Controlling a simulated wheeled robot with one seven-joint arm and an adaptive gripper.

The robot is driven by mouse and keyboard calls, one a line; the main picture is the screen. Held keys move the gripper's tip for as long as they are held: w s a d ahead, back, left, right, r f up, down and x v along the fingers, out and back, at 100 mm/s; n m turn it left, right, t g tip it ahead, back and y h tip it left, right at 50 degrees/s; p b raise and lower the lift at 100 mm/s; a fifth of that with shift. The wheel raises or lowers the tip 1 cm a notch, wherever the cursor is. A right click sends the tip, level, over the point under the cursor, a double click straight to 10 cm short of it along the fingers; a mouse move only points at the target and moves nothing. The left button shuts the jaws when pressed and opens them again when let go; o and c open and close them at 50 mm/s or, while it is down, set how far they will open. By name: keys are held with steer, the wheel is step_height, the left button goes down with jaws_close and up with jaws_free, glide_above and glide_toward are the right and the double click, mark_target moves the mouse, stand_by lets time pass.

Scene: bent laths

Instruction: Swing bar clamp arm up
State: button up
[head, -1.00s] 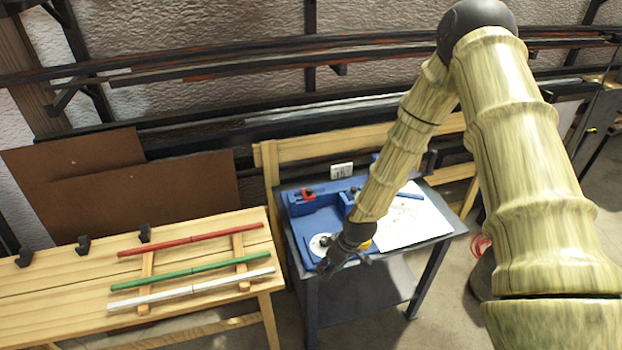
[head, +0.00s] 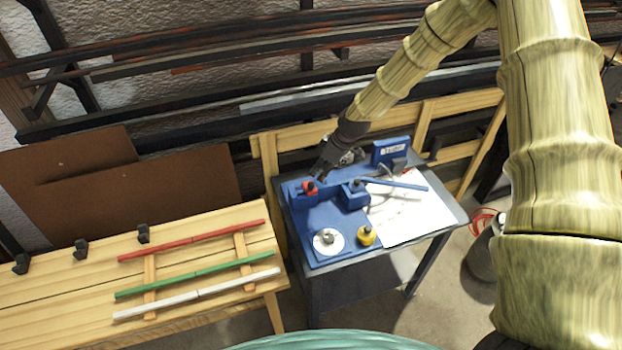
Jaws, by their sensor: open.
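A blue bending fixture (head: 318,215) lies on the small dark table. A red-topped clamp part (head: 310,187) sits on a blue block at its back left corner; I cannot clearly make out the clamp arm's angle. My gripper (head: 321,174) is just behind and above this red part, with its fingers pointing down. It is open and holds nothing that I can see. Whether a finger touches the clamp is too small to tell. A blue block (head: 353,195) stands to the right, near a long blue lever (head: 397,184).
A white sheet (head: 415,215) covers the table's right side. A labelled blue block (head: 391,151) stands at the back. Red (head: 190,240), green (head: 185,274) and white (head: 195,293) laths lie on the wooden bench.

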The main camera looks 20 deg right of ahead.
mark_target(311, 184)
steer(key=shift+p+x, duration=1.8)
steer(key=shift+x, duration=2.95)
steer(key=shift+d, duration=0.1)
jaws_close()
